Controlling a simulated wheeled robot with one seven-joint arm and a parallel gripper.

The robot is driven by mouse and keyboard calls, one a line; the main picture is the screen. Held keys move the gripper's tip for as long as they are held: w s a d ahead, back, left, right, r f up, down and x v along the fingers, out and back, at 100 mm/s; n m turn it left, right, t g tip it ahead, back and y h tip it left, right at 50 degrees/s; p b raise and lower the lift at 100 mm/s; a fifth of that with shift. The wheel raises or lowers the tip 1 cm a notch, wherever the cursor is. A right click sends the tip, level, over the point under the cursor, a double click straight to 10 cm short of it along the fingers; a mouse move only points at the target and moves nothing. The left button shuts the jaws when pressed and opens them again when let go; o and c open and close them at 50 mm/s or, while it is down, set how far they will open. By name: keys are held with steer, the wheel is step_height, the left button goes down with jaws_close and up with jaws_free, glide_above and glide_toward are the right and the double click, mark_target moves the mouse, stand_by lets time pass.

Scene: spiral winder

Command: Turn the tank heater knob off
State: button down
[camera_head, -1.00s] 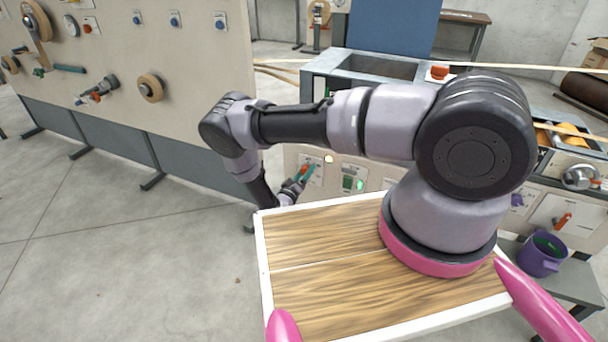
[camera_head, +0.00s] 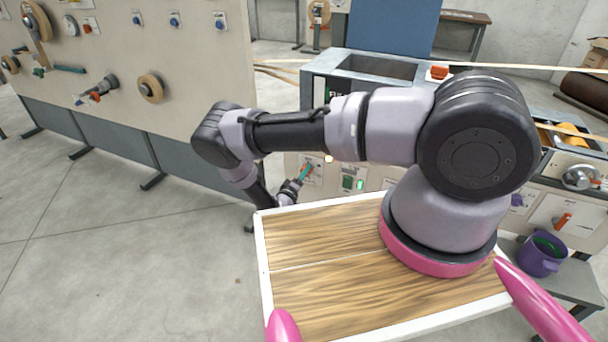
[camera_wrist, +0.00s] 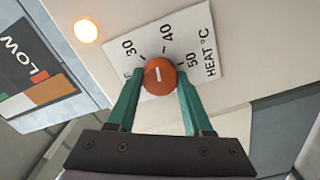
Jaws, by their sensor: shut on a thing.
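The tank heater knob (camera_wrist: 159,76) is a round orange-red knob with a white pointer line, in the wrist view. It sits on a white dial plate (camera_wrist: 196,32) marked 30, 40, 50 and HEAT °C; part of the plate's lettering is hidden behind a finger. The white line lies between the finger side and the 40 mark; its exact setting is hard to tell. My gripper (camera_wrist: 159,84) has its two green fingers shut on the knob, one on each side. In the head view my gripper (camera_head: 305,173) reaches the front panel of the tank, and the knob is hardly visible there.
A lit orange lamp (camera_wrist: 87,31) and a LOW label plate (camera_wrist: 38,68) are beside the dial. In the head view, a green switch (camera_head: 352,183) is right of my gripper. A large beige panel (camera_head: 130,60) stands left. Open floor lies front left.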

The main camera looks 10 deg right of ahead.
steer(key=shift+f+n, duration=0.1)
steer(key=shift+n, duration=9.9)
steer(key=shift+c, duration=1.5)
jaws_free()
steer(key=shift+s, duration=0.1)
